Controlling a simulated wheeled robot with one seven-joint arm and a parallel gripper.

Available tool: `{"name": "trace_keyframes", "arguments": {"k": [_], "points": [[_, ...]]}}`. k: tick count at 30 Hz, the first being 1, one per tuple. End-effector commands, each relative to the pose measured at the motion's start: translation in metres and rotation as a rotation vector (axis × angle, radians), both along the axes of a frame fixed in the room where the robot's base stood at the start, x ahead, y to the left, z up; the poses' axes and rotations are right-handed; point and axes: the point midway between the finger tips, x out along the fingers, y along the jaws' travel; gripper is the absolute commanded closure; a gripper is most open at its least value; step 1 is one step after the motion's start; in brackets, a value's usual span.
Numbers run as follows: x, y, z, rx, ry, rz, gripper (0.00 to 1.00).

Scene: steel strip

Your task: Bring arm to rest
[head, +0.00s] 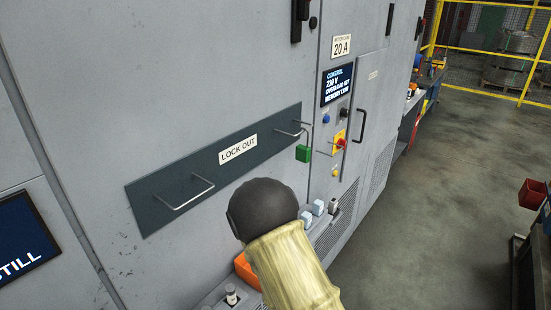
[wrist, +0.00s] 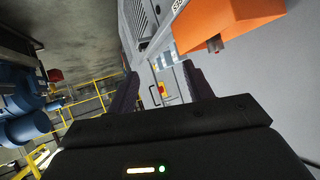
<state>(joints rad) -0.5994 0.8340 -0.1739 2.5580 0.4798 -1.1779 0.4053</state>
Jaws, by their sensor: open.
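My gripper (wrist: 159,74) shows in the wrist view with its two dark fingers apart and nothing between them. An orange box-like thing (wrist: 225,22) is close by at the upper right of that view, apart from the fingers. In the head view my arm, in a pale sleeve with a dark rounded joint, rises from the bottom in front of the grey cabinet (head: 130,80). The gripper itself is hidden in the head view.
The lock-out board (head: 160,190) has wire hooks and a green padlock (head: 303,153) at its right end. A red and yellow switch (head: 340,139) is further right. An orange box (head: 247,270) stands on the low ledge. Open floor (head: 430,210) lies to the right, beside a red bin (head: 532,193).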

Motion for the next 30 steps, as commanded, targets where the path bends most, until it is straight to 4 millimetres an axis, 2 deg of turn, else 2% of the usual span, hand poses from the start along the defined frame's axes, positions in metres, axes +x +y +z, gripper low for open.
{"name": "trace_keyframes", "arguments": {"k": [8,14,20,24,30], "points": [[-0.011,-0.02,0.012,0.075,0.27,0.009,0.49],[-0.034,-0.036,0.032,0.087,0.442,0.072,0.49],[-0.069,-0.058,0.057,0.058,0.597,0.151,0.49],[-0.1,-0.077,0.075,0.016,0.7,0.201,0.49],[-0.131,-0.094,0.09,-0.03,0.798,0.239,0.49]]}}
